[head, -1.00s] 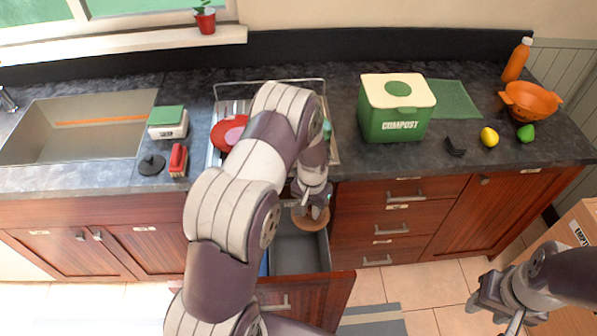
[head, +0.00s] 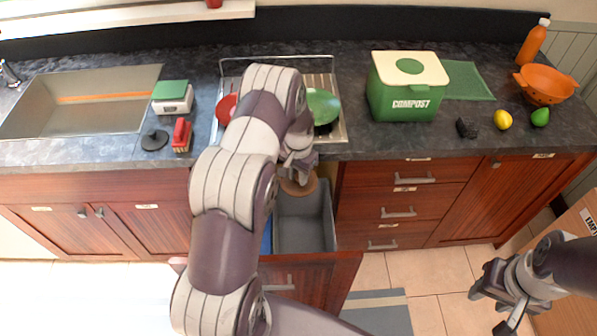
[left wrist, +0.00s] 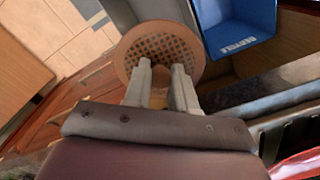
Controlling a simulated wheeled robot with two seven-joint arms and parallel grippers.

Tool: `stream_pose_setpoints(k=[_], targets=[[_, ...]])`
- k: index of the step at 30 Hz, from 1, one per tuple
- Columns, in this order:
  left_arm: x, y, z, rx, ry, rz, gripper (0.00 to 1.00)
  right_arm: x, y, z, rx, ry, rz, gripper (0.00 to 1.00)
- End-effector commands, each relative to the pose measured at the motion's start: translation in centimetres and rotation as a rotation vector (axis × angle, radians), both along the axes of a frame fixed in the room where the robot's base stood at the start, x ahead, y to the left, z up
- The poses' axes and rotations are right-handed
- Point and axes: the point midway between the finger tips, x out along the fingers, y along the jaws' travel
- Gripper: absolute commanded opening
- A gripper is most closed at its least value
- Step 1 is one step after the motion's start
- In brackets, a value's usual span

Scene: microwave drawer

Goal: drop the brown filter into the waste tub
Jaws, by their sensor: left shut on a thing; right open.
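The brown filter (head: 298,186) is a round, perforated disc with a raised grip; it also shows in the left wrist view (left wrist: 136,50). My left gripper (left wrist: 163,75) is shut on its grip and holds it at the back end of the open drawer. The grey waste tub (head: 318,232) sits in that drawer, with the filter overlapping its rear edge in the head view. I cannot tell the filter's exact height above it. My arm hides part of the drawer. My right gripper (head: 492,292) is open and empty at the lower right.
A blue recycle bin (left wrist: 238,38) stands beside the grey tub. The drawer front (head: 330,278) stands out from the cabinets. On the counter are a dish rack with a green dish (head: 323,106), a compost box (head: 405,88), and an orange colander (head: 545,84). A cardboard box is at right.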

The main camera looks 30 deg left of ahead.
Motion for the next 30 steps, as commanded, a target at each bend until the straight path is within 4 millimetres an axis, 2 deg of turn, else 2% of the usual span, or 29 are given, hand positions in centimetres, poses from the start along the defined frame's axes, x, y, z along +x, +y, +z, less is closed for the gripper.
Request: stream_pose_setpoints(k=[2, 3, 6, 14, 17, 20, 27, 30], targets=[[0.0, 0.0, 0.1, 0.000, -0.001, 0.000, 0.00, 0.0, 0.0, 0.1, 0.000, 0.000, 0.000, 0.43], [0.0, 0.0, 0.1, 0.000, -0.001, 0.000, 0.28, 0.0, 0.0, 0.1, 0.000, 0.000, 0.000, 0.43], [0.0, 0.0, 0.1, 0.000, -0.001, 0.000, 0.55, 0.0, 0.0, 0.1, 0.000, 0.000, 0.000, 0.43], [0.0, 0.0, 0.2, 0.000, -0.001, 0.000, 0.55, 0.0, 0.0, 0.1, 0.000, 0.000, 0.000, 0.43], [0.2, 0.0, 1.0, 0.001, -0.005, 0.000, 0.55, 0.0, 0.0, -0.3, 0.000, 0.000, 0.000, 0.43], [0.2, 0.0, 3.1, 0.002, -0.007, 0.000, 0.55, 0.0, 0.0, -1.0, 0.000, 0.000, 0.000, 0.43], [0.1, 0.0, 9.5, 0.001, -0.005, 0.000, 0.55, 0.0, 0.0, -2.5, 0.000, 0.000, 0.000, 0.43], [0.1, 0.0, 11.3, 0.001, -0.004, 0.000, 0.55, 0.0, 0.0, -2.8, 0.000, 0.000, 0.000, 0.43]])
